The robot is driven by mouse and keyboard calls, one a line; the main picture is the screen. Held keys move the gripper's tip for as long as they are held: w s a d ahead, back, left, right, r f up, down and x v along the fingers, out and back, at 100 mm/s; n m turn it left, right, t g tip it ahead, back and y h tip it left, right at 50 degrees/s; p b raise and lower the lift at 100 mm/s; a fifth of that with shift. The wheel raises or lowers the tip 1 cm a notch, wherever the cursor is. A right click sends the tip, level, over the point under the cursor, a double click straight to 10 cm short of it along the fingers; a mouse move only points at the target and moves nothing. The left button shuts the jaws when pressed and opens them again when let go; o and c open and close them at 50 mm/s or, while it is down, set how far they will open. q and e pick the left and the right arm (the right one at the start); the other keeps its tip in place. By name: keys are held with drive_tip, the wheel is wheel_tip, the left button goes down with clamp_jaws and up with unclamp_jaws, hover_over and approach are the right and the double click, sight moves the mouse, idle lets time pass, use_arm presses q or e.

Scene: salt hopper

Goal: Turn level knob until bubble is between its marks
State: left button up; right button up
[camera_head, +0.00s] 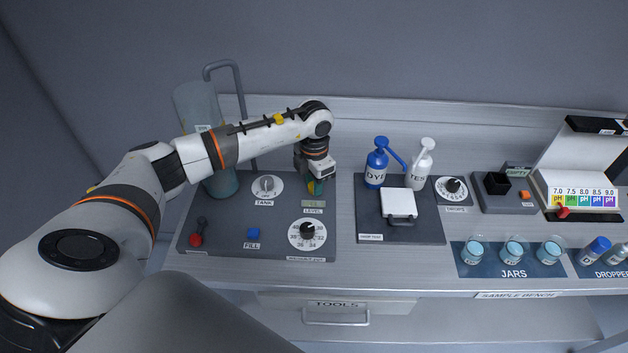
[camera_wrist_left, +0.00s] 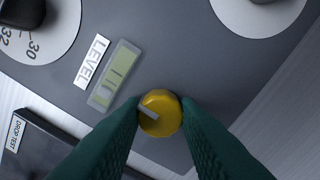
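The yellow level knob (camera_wrist_left: 162,112) with a pale pointer line sits on the grey panel in the left wrist view. My left gripper (camera_wrist_left: 161,106) has its green fingers on either side of the knob, apparently touching it. In the head view the left gripper (camera_head: 316,188) is over the panel just behind the LEVEL label, mostly hiding the knob. The level vial (camera_wrist_left: 114,74) is a pale green strip with dark marks, beside the LEVEL label (camera_wrist_left: 92,62). A brighter patch at its lower end looks like the bubble, outside the marks. My right gripper is not in view.
On the same panel are the TANK knob (camera_head: 266,185), a blue FILL button (camera_head: 253,233), a red-ended lever (camera_head: 196,238) and a numbered dial (camera_head: 307,233). The blue dye bottle (camera_head: 376,165) and white bottle (camera_head: 421,167) stand close to the right.

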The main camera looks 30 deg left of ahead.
use_arm(q)
drive_tip(key=c, duration=0.4)
drive_tip(key=shift+o, duration=0.2)
drive_tip(key=shift+w+f+m+b, duration=0.1)
drive_tip(key=shift+f+m+b, duration=0.15)
drive_tip(key=shift+m+b, duration=0.5)
drive_tip(key=shift+r+m+b, duration=0.15)
drive_tip(key=shift+m+b, duration=0.3)
drive_tip(key=shift+b, duration=0.35)
drive_tip(key=shift+r, duration=0.15)
drive_tip(key=o, duration=1)
drive_tip(key=shift+c, duration=0.2)
wheel_tip(320, 180, up, 12)
drive_tip(key=b, duration=0.3)
